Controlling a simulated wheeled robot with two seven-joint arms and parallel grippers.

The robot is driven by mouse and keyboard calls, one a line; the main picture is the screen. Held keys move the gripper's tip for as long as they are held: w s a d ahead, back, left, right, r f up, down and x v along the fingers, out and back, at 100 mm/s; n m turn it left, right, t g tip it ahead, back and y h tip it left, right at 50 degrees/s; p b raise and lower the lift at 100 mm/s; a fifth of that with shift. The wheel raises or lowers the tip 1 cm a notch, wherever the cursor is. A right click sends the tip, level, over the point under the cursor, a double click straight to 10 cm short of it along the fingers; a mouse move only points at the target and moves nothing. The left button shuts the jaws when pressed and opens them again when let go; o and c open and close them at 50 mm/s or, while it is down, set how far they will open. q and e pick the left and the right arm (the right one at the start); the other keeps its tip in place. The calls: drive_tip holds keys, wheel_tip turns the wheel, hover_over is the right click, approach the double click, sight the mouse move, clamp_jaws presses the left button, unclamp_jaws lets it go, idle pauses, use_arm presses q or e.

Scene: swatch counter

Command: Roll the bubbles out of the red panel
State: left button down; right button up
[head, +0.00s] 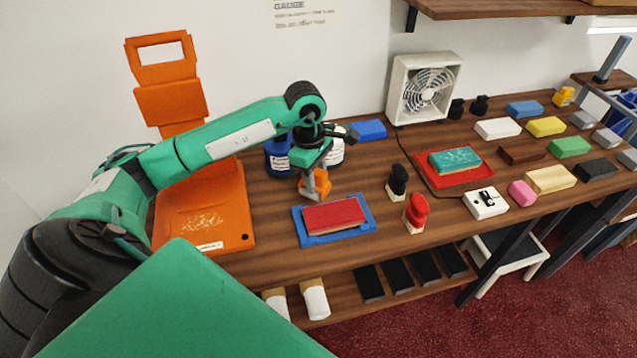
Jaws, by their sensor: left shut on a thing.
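The red panel (333,215) lies flat on a blue tray (366,224) near the front of the wooden counter. Any bubbles in it are too small to tell. My left gripper (313,176) is just behind the panel, pointing down. It is shut on an orange tool (321,183), which may be the roller; the fingers partly hide it. The tool is close to the tray's back edge, and I cannot tell whether it touches the counter. My right gripper is not in view.
Blue-lidded jars (279,158) stand behind the gripper. An orange folding case (205,212) lies left. Black (397,180) and red (416,211) handled tools stand right of the tray. A teal panel (454,160) on a red tray, a fan (425,86) and coloured blocks lie farther right.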

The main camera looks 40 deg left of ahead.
sight(316, 171)
use_arm(q)
drive_tip(key=shift+w+a+r+p, duration=0.1)
drive_tip(key=shift+r+p, duration=0.05)
drive_tip(key=shift+r, duration=0.3)
drive_tip(key=shift+a+r+p, duration=0.1)
drive_tip(key=shift+r+p, duration=0.05)
drive_tip(key=shift+r, duration=0.3)
drive_tip(key=shift+d+r, duration=0.15)
drive_tip(key=shift+r, duration=0.45)
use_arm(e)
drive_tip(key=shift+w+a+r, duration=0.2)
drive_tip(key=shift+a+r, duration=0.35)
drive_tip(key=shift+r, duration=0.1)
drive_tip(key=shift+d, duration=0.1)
